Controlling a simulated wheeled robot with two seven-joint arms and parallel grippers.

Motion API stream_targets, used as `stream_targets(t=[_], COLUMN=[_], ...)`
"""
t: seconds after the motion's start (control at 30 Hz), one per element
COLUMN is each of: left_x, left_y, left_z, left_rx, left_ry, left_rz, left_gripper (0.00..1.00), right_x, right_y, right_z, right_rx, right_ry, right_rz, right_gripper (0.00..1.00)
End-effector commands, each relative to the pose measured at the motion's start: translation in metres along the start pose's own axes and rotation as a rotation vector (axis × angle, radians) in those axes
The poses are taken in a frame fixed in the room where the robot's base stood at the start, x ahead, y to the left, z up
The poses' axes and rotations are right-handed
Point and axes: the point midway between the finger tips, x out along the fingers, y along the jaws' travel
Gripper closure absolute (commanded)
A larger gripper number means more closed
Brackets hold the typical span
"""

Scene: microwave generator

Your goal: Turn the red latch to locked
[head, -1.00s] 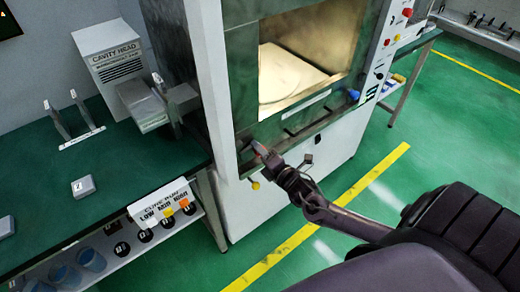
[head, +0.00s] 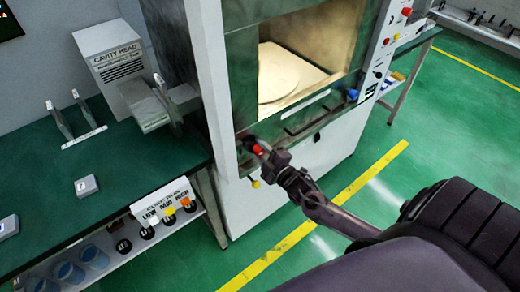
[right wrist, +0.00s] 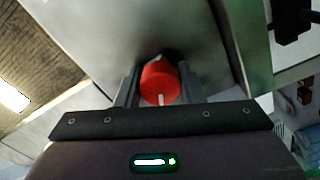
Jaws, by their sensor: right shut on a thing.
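The red latch (head: 258,149) is a round red knob on the front of the white cabinet, below the lit chamber opening. In the right wrist view the latch (right wrist: 159,84) sits between the two fingers, with a pale mark on its near edge. My right gripper (head: 262,151) is shut on it; the gripper also shows in the right wrist view (right wrist: 160,92). The fingers partly hide the latch in the head view. My left gripper is not in view.
A yellow knob (head: 256,184) sits just below the latch. A black handle (head: 306,118) lies to the right under the chamber opening (head: 295,70). A green bench (head: 110,190) with a cavity head unit (head: 112,56) stands at the left. The green floor is clear.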

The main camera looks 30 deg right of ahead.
Motion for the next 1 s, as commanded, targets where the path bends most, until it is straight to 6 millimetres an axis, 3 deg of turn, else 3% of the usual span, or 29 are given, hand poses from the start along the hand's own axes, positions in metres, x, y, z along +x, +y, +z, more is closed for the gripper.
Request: stream_targets(t=[0.67,0.7,0.83,1.0], left_x=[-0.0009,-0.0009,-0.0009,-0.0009], left_y=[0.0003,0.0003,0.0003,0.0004], left_z=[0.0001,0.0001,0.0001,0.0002], left_rx=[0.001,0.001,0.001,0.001], left_ry=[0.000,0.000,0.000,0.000], left_rz=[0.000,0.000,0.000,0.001], left_gripper=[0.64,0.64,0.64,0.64], right_x=[-0.0006,-0.0006,-0.0005,-0.0002], right_y=[-0.0022,-0.0022,-0.0017,-0.0009], right_z=[-0.0004,-0.0004,-0.0003,-0.0002], right_rx=[0.052,0.052,0.051,0.050], right_ry=[0.001,0.001,0.001,0.001], right_rz=[-0.005,-0.005,-0.004,-0.002], right_gripper=[0.88,0.63,0.46,0.44])
